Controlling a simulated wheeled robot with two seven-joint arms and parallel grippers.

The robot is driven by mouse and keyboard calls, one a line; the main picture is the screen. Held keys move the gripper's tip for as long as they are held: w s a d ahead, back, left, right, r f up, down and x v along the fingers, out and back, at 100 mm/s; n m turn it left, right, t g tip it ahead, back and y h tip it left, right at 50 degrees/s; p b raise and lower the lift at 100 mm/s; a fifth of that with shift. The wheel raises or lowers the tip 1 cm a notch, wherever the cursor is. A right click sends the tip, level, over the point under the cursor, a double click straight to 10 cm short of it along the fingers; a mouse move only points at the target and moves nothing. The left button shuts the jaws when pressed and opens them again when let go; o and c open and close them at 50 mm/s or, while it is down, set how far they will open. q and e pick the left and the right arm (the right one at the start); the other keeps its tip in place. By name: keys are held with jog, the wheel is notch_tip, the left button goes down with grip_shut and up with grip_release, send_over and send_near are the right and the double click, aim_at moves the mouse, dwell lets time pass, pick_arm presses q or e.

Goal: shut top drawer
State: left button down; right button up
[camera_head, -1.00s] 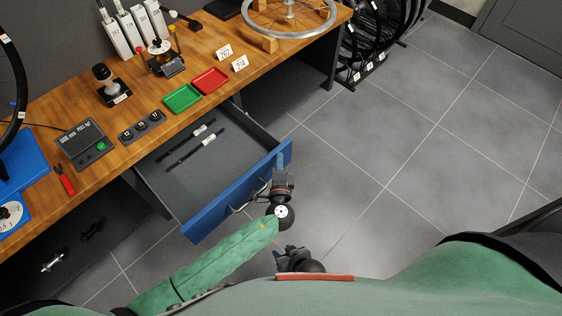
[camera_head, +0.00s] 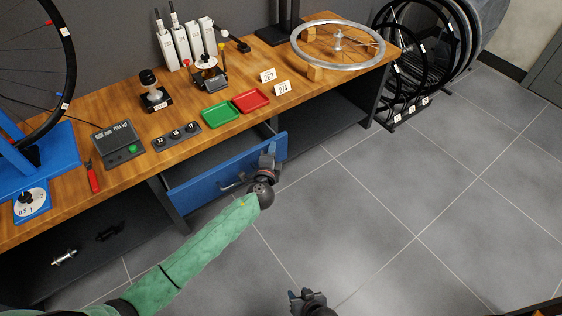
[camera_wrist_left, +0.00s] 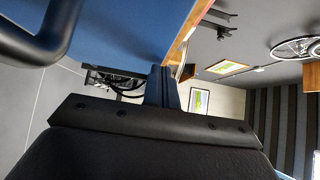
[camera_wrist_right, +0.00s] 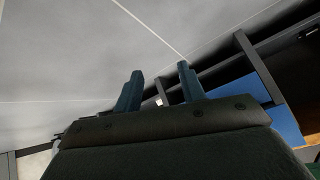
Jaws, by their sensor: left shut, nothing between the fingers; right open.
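The top drawer has a blue front (camera_head: 207,187) with a grey handle (camera_head: 232,184). It sits under the wooden workbench, and a narrow strip of its grey inside shows behind the front, so it is slightly open. My left gripper (camera_head: 268,151) is shut and empty, at the right part of the drawer front, right of the handle. In the left wrist view the shut fingers (camera_wrist_left: 162,85) are beside the blue front (camera_wrist_left: 120,25); the dark handle (camera_wrist_left: 45,35) is at upper left. My right gripper (camera_head: 296,296) is open and empty, low over the floor, away from the drawer.
A dark bench leg (camera_head: 172,205) stands left of the drawer. The floor (camera_head: 400,200) at right is clear.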

pick_arm(q)
jog(key=w+a+b, duration=0.1)
jog(key=w+a, duration=0.3)
jog(key=w, duration=0.2)
jog(key=shift+w+a+b, duration=0.15)
jog(key=shift+a+b, duration=0.15)
jog(key=shift+b, duration=0.05)
pick_arm(e)
jog(key=w+r+t, duration=0.3)
jog(key=w+r, duration=0.3)
jog(key=r, duration=0.2)
jog(key=w+a+r+t+y, duration=0.1)
jog(key=w+r+t, duration=0.2)
jog(key=w+r, duration=0.2)
notch_tip(320, 180, up, 3)
jog(key=shift+w+a+t, duration=0.25)
jog(key=shift+w+t, duration=0.1)
jog(key=shift+t, duration=0.05)
pick_arm(q)
jog(key=shift+f, duration=0.1)
